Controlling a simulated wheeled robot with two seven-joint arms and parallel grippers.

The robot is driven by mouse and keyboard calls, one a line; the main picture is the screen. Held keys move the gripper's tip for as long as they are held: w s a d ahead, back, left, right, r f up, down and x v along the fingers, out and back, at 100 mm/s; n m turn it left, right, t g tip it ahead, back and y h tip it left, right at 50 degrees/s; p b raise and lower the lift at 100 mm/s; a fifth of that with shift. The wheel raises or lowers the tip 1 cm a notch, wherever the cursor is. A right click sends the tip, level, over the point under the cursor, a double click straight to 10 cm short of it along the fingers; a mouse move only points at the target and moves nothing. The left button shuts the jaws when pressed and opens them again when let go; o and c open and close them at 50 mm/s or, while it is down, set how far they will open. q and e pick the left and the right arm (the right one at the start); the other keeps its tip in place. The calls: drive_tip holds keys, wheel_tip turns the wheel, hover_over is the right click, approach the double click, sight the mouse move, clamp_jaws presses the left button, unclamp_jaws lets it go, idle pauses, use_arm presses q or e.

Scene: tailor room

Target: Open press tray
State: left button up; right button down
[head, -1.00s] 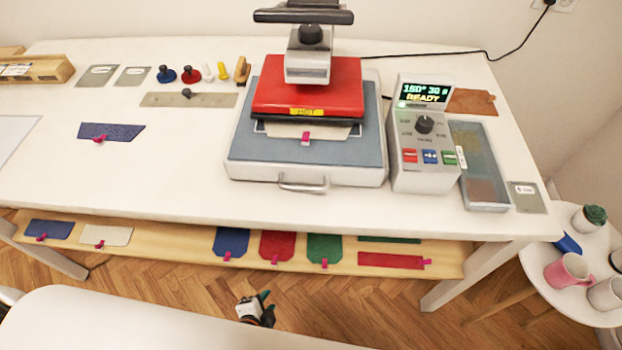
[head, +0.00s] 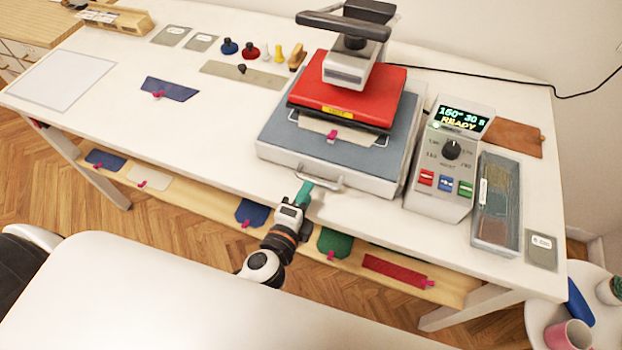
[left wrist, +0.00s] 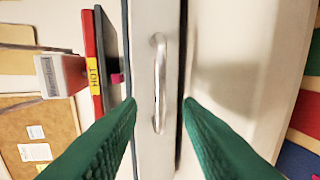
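The heat press has a grey tray (head: 281,162) with a metal bar handle (head: 320,184) on its front face. The tray sits under the red upper plate (head: 352,85). A pale cloth piece with a pink tab (head: 333,134) lies on the grey pad. My left gripper (head: 304,190) is at the left end of the handle, by the table's front edge. In the left wrist view its green fingers are open, and the handle (left wrist: 160,70) appears between the fingertips. Contact cannot be told. My right gripper is not in view.
A control box (head: 447,165) reading READY stands right of the press, beside a clear-lidded box (head: 496,203). A blue cloth piece (head: 170,89) lies to the left. A lower shelf (head: 203,204) holds several coloured pieces. A white surface (head: 150,295) fills the foreground.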

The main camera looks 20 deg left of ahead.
use_arm(q)
drive_tip(key=shift+p+x, duration=0.3)
drive_tip(key=shift+x, duration=1.7)
clamp_jaws()
